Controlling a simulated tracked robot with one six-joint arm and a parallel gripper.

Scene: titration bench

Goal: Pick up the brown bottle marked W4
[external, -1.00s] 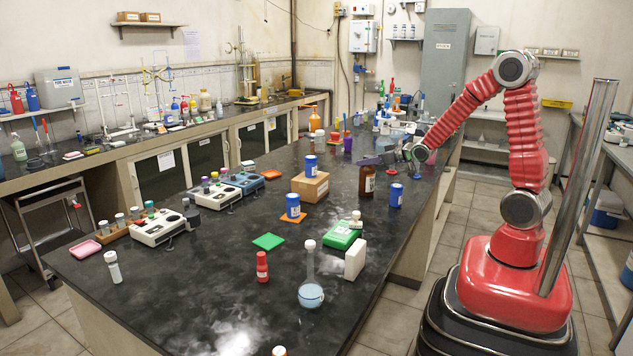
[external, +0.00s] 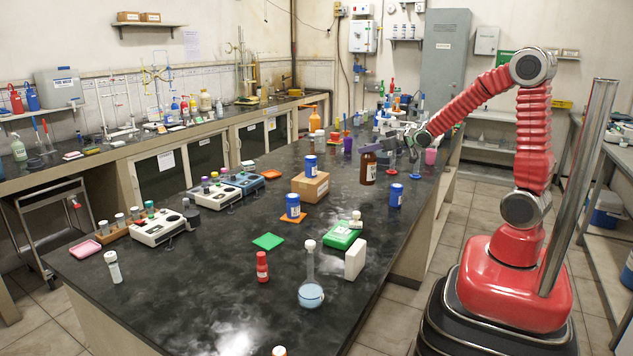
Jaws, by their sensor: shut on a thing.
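A blue-labelled bottle (external: 396,195) stands just right of and in front of the held bottle. A cardboard box (external: 310,187) with a blue bottle (external: 311,166) on it is to the left. A purple cup (external: 347,145) and pink cup (external: 431,156) stand nearby. A green box (external: 342,236) is in front.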

